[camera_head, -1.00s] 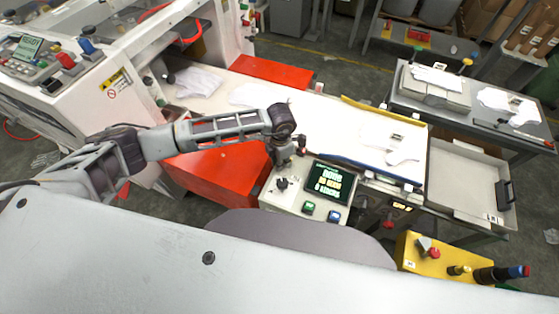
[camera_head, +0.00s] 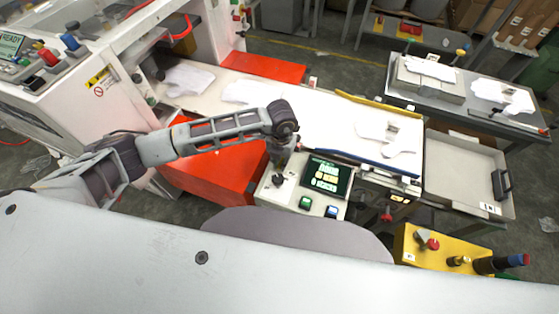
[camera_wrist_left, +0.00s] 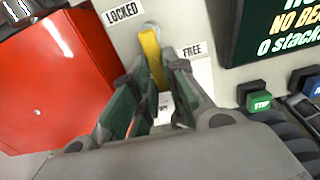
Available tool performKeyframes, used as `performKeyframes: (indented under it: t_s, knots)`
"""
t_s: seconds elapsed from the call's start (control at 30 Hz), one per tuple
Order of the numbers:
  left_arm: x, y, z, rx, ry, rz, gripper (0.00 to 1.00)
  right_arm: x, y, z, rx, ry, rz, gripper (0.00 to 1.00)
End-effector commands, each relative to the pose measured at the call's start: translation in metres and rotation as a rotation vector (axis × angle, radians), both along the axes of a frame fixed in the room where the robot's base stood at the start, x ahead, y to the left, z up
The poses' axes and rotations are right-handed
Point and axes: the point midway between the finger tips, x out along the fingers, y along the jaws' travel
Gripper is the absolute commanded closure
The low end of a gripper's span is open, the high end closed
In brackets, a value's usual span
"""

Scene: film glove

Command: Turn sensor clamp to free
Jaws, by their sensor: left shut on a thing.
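The sensor clamp is a yellow lever (camera_wrist_left: 151,58) on a pale control panel (camera_head: 268,195). In the left wrist view it stands between a LOCKED label (camera_wrist_left: 122,14) at its upper left and a FREE label (camera_wrist_left: 193,51) at its right. My left gripper (camera_wrist_left: 153,92) is shut on the lever, with the dark green finger pads on either side of it. The lower part of the lever is hidden between the fingers. In the head view my left gripper (camera_head: 280,157) is over the panel's upper left end and hides the clamp. My right gripper is out of view.
Red guards (camera_head: 215,170) stand left of the panel. A belt with white gloves (camera_head: 252,92) runs behind it. A yellow box (camera_head: 440,247) stands at the lower right.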

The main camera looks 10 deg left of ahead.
Motion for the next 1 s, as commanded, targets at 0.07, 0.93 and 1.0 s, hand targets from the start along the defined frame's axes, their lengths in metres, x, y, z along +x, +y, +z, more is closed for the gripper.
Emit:
performKeyframes:
  t_s: [0.07, 0.93, 1.0]
  knots:
    - [0.0009, -0.0009, 0.0008, -0.001, -0.003, 0.018, 1.00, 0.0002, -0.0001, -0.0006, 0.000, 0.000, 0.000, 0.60]
    - [0.0002, -0.0016, 0.0005, -0.001, -0.001, 0.036, 0.64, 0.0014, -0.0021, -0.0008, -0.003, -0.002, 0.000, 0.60]
    - [0.0001, -0.0016, 0.0004, -0.001, -0.001, 0.036, 0.64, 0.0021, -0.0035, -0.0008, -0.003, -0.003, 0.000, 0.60]
